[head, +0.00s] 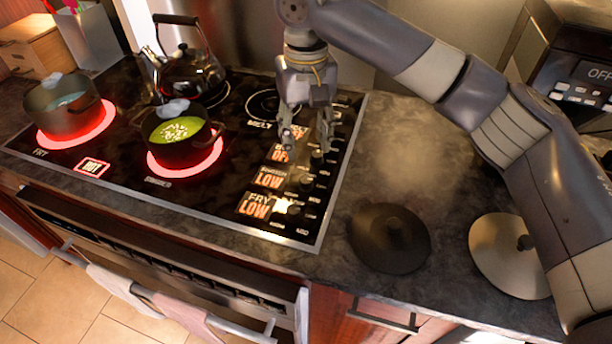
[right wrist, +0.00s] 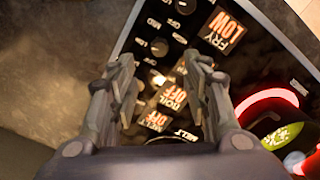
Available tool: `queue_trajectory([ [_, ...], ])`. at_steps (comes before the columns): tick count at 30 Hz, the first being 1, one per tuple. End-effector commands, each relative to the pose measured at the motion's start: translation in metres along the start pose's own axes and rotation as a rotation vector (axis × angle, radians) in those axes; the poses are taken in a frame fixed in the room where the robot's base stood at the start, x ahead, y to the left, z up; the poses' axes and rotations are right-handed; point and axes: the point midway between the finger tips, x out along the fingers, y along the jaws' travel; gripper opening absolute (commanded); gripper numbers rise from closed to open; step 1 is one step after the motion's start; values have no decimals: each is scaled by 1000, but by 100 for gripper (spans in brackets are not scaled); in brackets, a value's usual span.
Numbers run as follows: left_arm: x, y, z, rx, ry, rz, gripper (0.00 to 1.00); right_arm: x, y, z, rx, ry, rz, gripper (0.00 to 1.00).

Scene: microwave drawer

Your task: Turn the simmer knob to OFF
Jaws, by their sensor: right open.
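The simmer knob (head: 306,182) is a small dark knob at the right end of the black cooktop (head: 130,195), beside an orange display that reads LOW (head: 269,177). It also shows in the right wrist view (right wrist: 158,47), a little beyond and between the fingertips; its pointer is too small to read. My right gripper (head: 305,140) is open and empty, pointing down above the back part of the knob row. In the right wrist view its two fingers (right wrist: 162,64) are well apart and partly cover the displays. My left gripper is not in view.
The pot of green soup (head: 180,128) and the grey pot (head: 62,105) stand on glowing red burners. A dark kettle (head: 190,72) stands behind. A dark lid (head: 390,238) and a lighter lid (head: 508,255) lie on the counter. The counter right of the cooktop is otherwise clear.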

Motion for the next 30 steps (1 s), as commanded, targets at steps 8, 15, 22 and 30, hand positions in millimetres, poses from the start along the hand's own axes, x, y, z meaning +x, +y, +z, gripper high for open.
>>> queue_trajectory([
  [8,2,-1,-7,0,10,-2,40,30,0,0,0,-2,1,44],
  [15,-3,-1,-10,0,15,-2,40,76,0,1,0,-2,0,44],
  [22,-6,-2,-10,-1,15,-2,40,106,0,0,-1,-1,0,44],
  [30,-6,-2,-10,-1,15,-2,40,114,0,0,-1,1,0,44],
])
